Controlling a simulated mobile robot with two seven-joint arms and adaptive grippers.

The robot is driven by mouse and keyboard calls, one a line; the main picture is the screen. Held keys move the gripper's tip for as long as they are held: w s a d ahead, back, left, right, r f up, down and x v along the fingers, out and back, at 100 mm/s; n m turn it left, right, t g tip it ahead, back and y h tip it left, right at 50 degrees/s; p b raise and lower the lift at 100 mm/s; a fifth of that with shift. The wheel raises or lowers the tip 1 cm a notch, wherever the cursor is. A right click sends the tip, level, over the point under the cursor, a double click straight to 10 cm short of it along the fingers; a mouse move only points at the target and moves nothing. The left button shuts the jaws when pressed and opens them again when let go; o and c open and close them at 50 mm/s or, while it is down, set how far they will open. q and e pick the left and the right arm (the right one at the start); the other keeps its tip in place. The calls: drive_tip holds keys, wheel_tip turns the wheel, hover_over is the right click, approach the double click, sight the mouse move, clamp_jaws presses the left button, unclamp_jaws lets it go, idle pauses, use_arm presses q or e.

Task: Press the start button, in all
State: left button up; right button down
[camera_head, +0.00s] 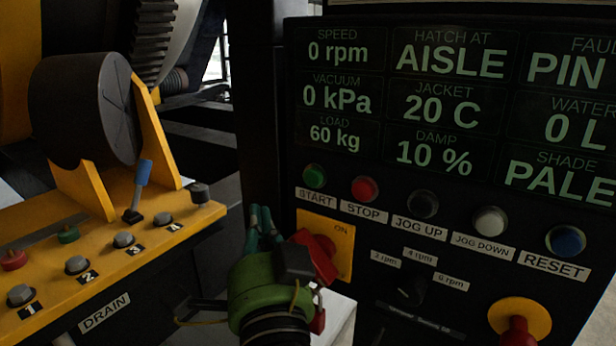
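The green start button (315,176) is on the dark control panel, at the left end of its button row, above a START label (316,198). My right gripper (261,212) comes up from the bottom middle, with a green body and teal fingers close together; it looks shut, with nothing seen between the fingers. Its fingertips show left of and below the start button in the picture, apart from it. My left gripper is not in view.
Right of start are the red stop button (365,189), jog buttons and blue reset button (565,240). A red handle (316,256) on a yellow ON plate (341,240) sits close beside my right gripper. A yellow console (150,225) with a blue-handled lever stands left.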

sight(312, 178)
drive_tip(key=shift+s+d+r, duration=0.1)
drive_tip(key=shift+s+r, duration=0.05)
drive_tip(key=shift+r, duration=0.1)
drive_tip(key=shift+w+d+p, duration=0.25)
drive_tip(key=shift+w+d, duration=0.6)
drive_tip(key=shift+w, duration=0.35)
drive_tip(key=shift+w+d+p, duration=0.2)
drive_tip(key=shift+w+d, duration=0.7)
drive_tip(key=shift+w, duration=0.3)
drive_tip(key=shift+w+d+p, duration=0.25)
drive_tip(key=shift+w+d, duration=0.6)
drive_tip(key=shift+w, duration=0.35)
drive_tip(key=shift+w, duration=0.1)
drive_tip(key=shift+w+d, duration=0.25)
